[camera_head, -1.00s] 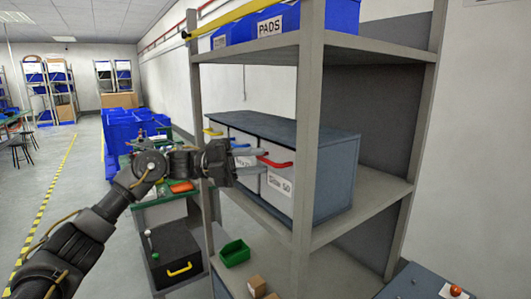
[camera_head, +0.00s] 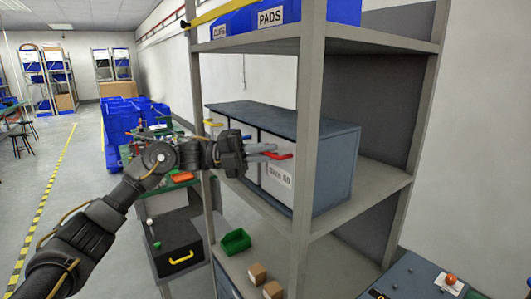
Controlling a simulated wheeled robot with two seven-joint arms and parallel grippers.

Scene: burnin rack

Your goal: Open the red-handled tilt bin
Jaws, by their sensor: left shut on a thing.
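The red-handled tilt bin (camera_head: 277,185) has a white front with a printed label. It is the nearest bin in the blue-grey cabinet on the middle shelf, and its front looks closed, level with the cabinet. Its red handle (camera_head: 285,156) is at the top of the front. My left gripper (camera_head: 272,152) reaches in from the left and is shut on the red handle. The fingers partly hide the handle's left end and the middle bin behind. My right gripper is not in view.
The cabinet (camera_head: 337,175) stands between grey rack posts, the near one (camera_head: 310,120) just right of the bin. A yellow-handled bin (camera_head: 213,128) is at its far end. A green tray (camera_head: 236,241) and small boxes (camera_head: 257,273) lie on the lower shelf.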

